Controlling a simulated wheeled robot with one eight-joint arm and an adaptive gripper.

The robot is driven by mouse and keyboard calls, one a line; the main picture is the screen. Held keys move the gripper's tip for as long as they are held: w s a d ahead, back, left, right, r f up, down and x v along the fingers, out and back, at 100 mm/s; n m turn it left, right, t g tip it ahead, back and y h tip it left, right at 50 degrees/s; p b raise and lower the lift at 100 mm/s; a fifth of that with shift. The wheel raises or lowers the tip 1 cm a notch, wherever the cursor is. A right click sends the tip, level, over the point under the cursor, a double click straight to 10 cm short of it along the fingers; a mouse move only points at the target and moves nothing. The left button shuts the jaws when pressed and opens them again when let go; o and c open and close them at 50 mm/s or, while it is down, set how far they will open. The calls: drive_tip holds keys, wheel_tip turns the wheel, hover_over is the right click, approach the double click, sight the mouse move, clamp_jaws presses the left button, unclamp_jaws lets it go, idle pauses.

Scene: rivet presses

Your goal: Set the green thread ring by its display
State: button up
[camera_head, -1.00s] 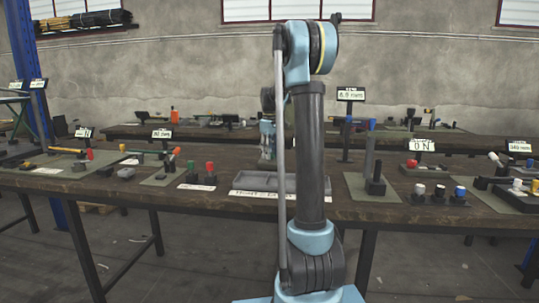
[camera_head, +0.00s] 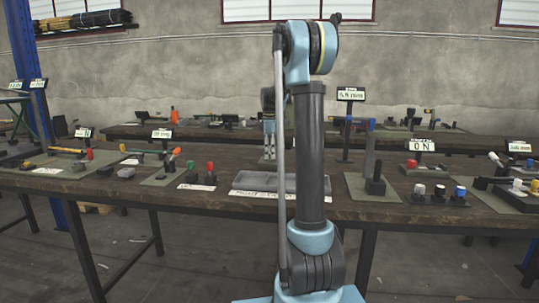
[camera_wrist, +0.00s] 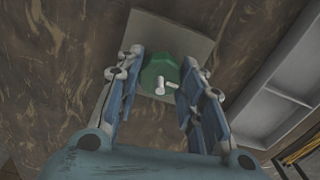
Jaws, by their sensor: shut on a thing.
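In the wrist view a green, many-sided ring (camera_wrist: 158,70) sits between the two blue-grey fingers of my gripper (camera_wrist: 162,66). The fingers are shut on the ring. Small white pieces show in front of the ring's middle. A pale grey plate or sheet (camera_wrist: 190,38) lies beyond it on the brown tabletop; the gap between ring and plate cannot be judged. In the head view my gripper (camera_head: 269,143) points down behind my arm, above the bench, and the ring in it cannot be made out. A display on a post (camera_head: 350,95) stands right of my arm; its reading is blurred.
A grey tray (camera_head: 262,182) lies on the bench (camera_head: 120,188) below my gripper. Green and red knobbed pieces (camera_head: 210,167) stand left of it. A board with a tall post (camera_head: 368,188) stands to the right, beside several capped pieces and a "0 N" display (camera_head: 421,145).

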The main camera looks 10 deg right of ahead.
drive_tip(key=shift+w, duration=0.15)
idle(0.3)
drive_tip(key=o, duration=1.1)
drive_tip(key=shift+c, duration=0.2)
wheel_tip(320, 180, up, 12)
drive_tip(key=shift+f, duration=0.1)
